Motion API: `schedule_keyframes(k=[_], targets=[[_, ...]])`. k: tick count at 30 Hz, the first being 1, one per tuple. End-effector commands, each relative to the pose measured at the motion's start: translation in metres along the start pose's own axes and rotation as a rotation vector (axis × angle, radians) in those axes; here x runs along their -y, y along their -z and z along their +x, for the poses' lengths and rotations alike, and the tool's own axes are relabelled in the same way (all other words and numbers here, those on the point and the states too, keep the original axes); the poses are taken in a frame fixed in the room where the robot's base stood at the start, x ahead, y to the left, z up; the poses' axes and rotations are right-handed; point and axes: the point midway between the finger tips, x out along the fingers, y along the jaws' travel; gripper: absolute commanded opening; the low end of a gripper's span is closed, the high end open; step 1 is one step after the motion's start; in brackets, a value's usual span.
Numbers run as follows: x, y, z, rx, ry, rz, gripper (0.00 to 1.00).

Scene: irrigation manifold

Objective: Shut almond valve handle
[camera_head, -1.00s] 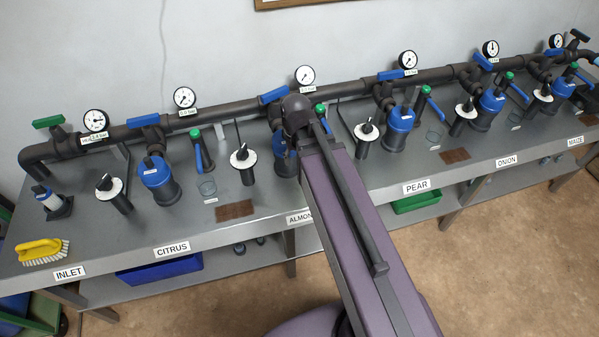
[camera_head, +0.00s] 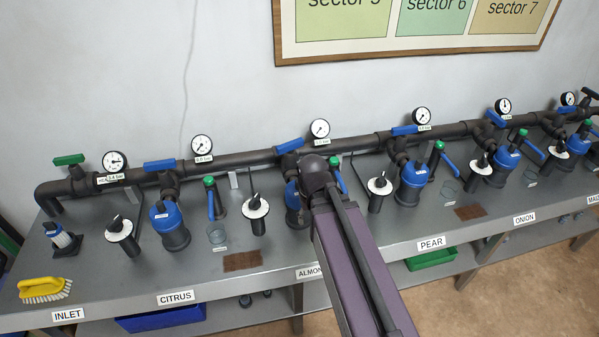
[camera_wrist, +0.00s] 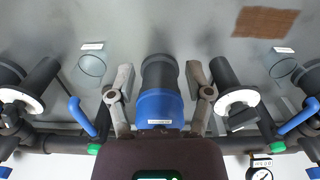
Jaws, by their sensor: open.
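The almond valve handle (camera_head: 289,146) is a blue lever on the pipe above the ALMOND label (camera_head: 310,272). In the head view it slants a little more steeply than the pipe, left of a gauge. My arm stands just in front of it. In the wrist view my gripper (camera_wrist: 161,92) is open, its two grey fingers on either side of a blue-capped filter (camera_wrist: 158,105). Whether the fingers touch the filter I cannot tell. The almond handle is not clearly seen in the wrist view; my gripper body covers that area. In the head view my fingers are hidden behind my arm.
Gauges and blue levers line the long dark pipe (camera_head: 240,160). White-disc dials (camera_wrist: 238,98), side taps with blue levers (camera_wrist: 82,115) and clear cups (camera_wrist: 92,64) stand close on both sides. A yellow brush (camera_head: 45,289) lies at the bench's left end. The front strip is mostly clear.

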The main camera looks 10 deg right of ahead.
Motion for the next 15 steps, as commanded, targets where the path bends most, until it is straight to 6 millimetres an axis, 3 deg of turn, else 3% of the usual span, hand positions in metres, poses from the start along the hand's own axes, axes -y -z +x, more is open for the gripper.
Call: schedule_keyframes(k=[15], targets=[[-0.006, 0.102, -0.073, 0.000, 0.000, -0.616, 0.66]])
